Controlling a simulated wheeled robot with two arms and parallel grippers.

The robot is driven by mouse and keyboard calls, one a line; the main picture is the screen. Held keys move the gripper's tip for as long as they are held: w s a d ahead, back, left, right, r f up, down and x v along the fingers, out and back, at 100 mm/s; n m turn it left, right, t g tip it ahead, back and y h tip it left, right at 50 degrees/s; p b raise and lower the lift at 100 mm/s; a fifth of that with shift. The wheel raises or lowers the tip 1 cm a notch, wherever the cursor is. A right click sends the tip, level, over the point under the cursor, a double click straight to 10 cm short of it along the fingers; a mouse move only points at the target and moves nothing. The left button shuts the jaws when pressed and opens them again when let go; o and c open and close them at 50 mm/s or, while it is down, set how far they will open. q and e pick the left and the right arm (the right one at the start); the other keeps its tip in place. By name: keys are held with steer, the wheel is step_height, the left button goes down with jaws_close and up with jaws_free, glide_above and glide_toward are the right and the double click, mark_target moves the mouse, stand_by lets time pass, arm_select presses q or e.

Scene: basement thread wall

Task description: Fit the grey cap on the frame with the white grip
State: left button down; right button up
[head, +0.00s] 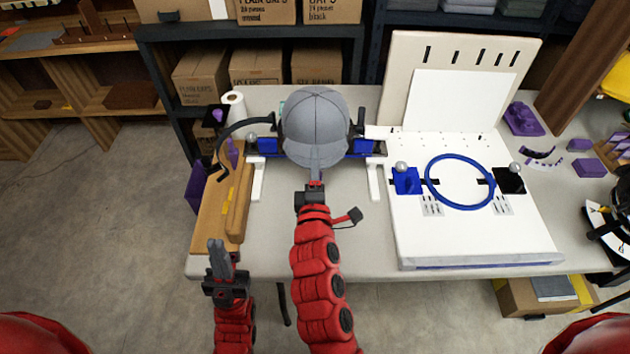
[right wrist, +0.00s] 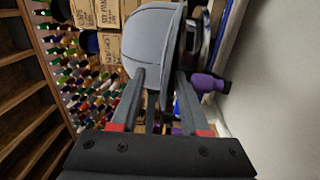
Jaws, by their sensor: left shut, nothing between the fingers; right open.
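A grey cap (head: 316,122) sits in front of a low dark rail with blue blocks (head: 362,146) and white legs, its brim pointing toward me. The cap hides the middle of the rail, and I cannot tell how it is seated. My right gripper (head: 316,180) is open at the brim. In the right wrist view the cap (right wrist: 153,45) reaches down between the open fingers (right wrist: 160,85). My left gripper (head: 217,244) is shut and empty, low at the table's front left corner.
A white board with a blue hoop (head: 428,183) covers the table's right half. A wooden block (head: 237,205) lies along the left edge. A white roll (head: 235,105) stands at the back. Shelves with cardboard boxes (head: 256,67) are behind. Bare tabletop shows between rail and front edge.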

steer(key=s, duration=1.7)
steer(key=shift+f+b, duration=0.35)
steer(key=shift+f, duration=0.1)
